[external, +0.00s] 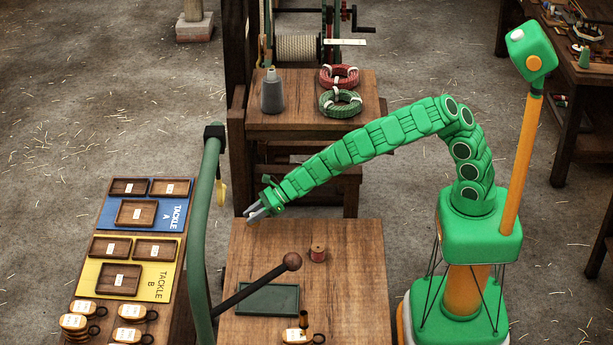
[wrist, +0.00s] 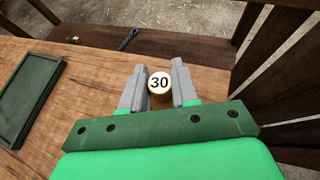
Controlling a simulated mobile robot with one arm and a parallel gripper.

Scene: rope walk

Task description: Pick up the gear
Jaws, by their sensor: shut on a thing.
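My gripper (external: 258,212) is over the far left corner of the wooden table in the external view. In the wrist view its two grey fingers (wrist: 158,88) are shut on a small brass-coloured round piece with a white top marked 30 (wrist: 160,82). Its side is mostly hidden, and no teeth show, so I cannot tell whether it is the gear. The piece cannot be made out in the external view. No other thing in view is clearly a gear.
The wooden table (external: 350,290) carries a red spool (external: 318,254), a green tray (external: 262,301) and a brass-coloured cylinder (external: 303,320). A dark lever with a round knob (external: 291,262) rises over the tray. A green curved post (external: 205,210) stands left. The table's right side is clear.

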